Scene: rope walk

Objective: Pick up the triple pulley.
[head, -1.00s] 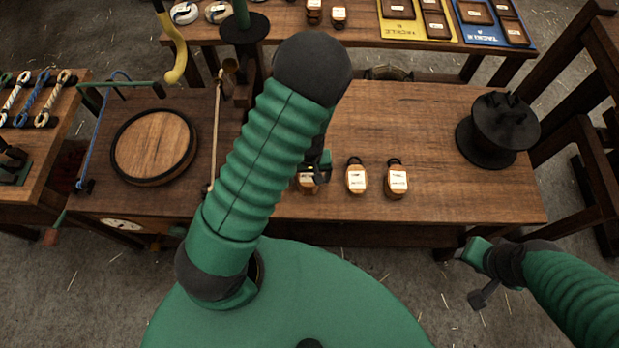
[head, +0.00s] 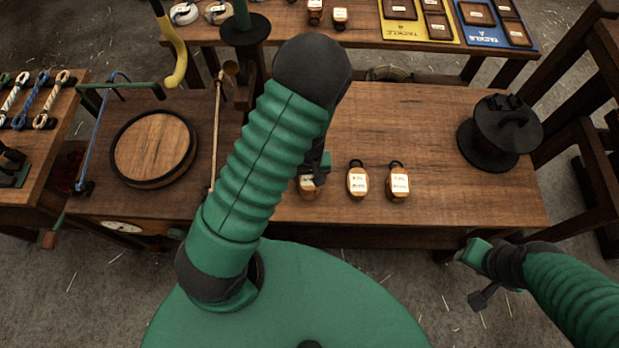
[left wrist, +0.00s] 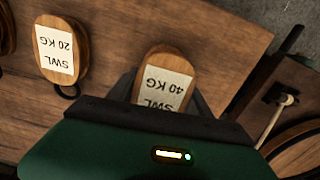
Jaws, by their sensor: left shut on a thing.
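A wooden pulley block (head: 308,189) with a white label stands at the front of the middle bench, at the left end of a row of three. In the left wrist view this block (left wrist: 165,82) reads "SWL 40 KG". My left gripper (head: 316,178) is shut on it, with a dark finger on each side. Its number of sheaves cannot be seen. Its lower part in the left wrist view is hidden by my gripper. My right gripper (head: 474,258) is low at the right, in front of the bench, apart from the blocks; its jaws are unclear.
Two similar blocks stand to the right, a middle one (head: 358,182) and a right one (head: 398,183). The left wrist view shows a neighbour (left wrist: 58,50) marked "SWL 20 KG". A black spool (head: 498,135) is at the right, a round wooden disc (head: 153,148) at the left.

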